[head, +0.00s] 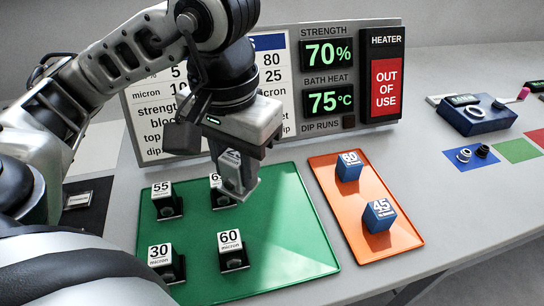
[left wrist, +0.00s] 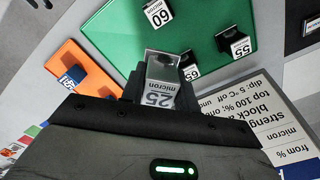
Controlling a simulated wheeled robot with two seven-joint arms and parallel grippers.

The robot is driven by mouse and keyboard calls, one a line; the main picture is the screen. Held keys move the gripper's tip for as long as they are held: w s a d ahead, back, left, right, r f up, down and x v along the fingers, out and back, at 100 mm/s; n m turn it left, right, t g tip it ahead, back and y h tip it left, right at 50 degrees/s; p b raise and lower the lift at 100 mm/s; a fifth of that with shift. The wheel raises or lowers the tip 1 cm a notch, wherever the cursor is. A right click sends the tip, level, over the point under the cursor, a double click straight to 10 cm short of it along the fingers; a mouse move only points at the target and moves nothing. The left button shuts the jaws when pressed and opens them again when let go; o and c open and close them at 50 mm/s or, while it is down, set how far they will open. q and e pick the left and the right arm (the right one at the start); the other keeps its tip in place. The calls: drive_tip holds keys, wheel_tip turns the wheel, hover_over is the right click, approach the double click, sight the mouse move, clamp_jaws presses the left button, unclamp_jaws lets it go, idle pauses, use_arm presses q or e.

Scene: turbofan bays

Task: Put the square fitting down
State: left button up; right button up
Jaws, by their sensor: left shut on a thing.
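My left gripper (head: 240,160) is shut on a grey square fitting (head: 235,178) whose label reads 25 micron in the left wrist view (left wrist: 160,82). It holds the fitting over the back part of the green tray (head: 285,255), beside a fitting (head: 217,182) partly hidden behind it; the gap to the tray is hard to judge. Grey fittings marked 55 (head: 161,190), 30 (head: 160,256) and 60 (head: 231,242) stand on the tray. My right gripper is not in view.
An orange tray (head: 402,243) to the right holds two blue fittings, one marked 45 (head: 379,212). A sign board with a readout (head: 329,54) stands behind, its heater panel (head: 386,88) reading out of use. The green tray's right part is bare.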

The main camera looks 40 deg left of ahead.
use_arm(q)
drive_tip(key=w+f, duration=0.2)
drive_tip(key=w, duration=0.1)
drive_tip(key=w+f, duration=0.5)
drive_tip(key=w, duration=0.1)
drive_tip(key=shift+w+a+f, duration=0.2)
drive_tip(key=shift+a, duration=0.15)
drive_tip(key=f, duration=0.4)
drive_tip(key=shift+w, duration=0.4)
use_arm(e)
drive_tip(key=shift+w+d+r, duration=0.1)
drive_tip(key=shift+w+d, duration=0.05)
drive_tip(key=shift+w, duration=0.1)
use_arm(q)
drive_tip(key=shift+f, duration=0.3)
drive_tip(key=o, duration=1.1)
drive_tip(key=shift+r, duration=0.1)
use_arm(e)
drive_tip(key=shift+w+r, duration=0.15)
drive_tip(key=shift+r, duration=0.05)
